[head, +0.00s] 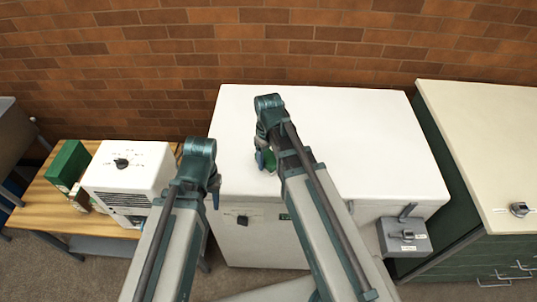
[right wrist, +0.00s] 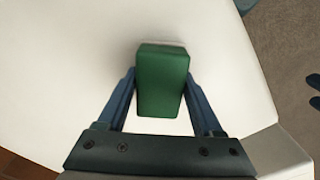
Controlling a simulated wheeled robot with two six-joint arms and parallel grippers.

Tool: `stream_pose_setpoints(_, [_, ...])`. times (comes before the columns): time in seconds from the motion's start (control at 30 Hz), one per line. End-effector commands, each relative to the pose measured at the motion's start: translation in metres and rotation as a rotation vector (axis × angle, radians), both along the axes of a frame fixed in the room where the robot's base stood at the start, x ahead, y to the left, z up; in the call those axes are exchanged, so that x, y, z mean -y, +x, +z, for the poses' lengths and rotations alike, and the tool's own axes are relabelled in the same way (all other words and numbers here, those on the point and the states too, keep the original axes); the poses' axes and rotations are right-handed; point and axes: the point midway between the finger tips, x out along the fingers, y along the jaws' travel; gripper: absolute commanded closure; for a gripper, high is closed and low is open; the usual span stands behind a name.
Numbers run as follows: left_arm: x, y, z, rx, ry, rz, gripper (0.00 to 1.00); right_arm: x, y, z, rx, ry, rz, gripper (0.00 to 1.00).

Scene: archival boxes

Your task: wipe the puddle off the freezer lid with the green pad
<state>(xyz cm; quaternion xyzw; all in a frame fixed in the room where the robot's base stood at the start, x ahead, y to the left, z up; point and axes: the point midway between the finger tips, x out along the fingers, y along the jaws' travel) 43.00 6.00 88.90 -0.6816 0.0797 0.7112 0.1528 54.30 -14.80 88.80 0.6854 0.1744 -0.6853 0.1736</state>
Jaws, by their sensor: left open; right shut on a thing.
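The white freezer lid (head: 350,130) fills the middle of the head view and most of the right wrist view. My right gripper (head: 265,160) is over the left part of the lid and is shut on the green pad (right wrist: 162,80). The pad shows as a block between the two blue fingers, at or just above the lid; I cannot tell if it touches. In the head view the arm partly hides it. My left gripper (head: 216,198) is open and empty by the freezer's front left edge. I cannot make out a puddle on the lid.
A wooden table (head: 50,215) on the left holds a white box with a dial (head: 128,168) and a green box (head: 68,163). A grey latch box (head: 404,236) sits at the freezer's front right. A cream-topped green cabinet (head: 485,150) stands to the right. A brick wall is behind.

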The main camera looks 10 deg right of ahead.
Motion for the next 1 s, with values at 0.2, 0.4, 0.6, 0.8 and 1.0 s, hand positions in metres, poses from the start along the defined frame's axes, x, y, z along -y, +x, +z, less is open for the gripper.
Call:
stream_pose_setpoints(0.2, [0.000,0.000,0.001,0.000,0.000,0.000,0.55,0.000,0.001,0.001,0.000,0.000,0.000,0.77])
stream_pose_setpoints(0.4, [0.000,0.000,0.014,0.000,0.000,0.000,0.55,0.000,0.001,0.014,0.000,0.000,-0.001,0.77])
stream_pose_setpoints(0.6, [0.000,0.000,0.034,0.000,0.000,0.000,0.55,0.000,0.001,0.034,0.000,0.000,-0.001,0.77])
stream_pose_setpoints(0.8, [0.000,0.000,0.053,0.000,0.000,0.000,0.55,0.000,0.001,0.053,0.000,0.000,-0.001,0.77])
stream_pose_setpoints(1.0, [0.000,0.000,0.062,0.000,0.000,0.000,0.55,0.000,0.001,0.062,0.000,0.000,-0.001,0.77])
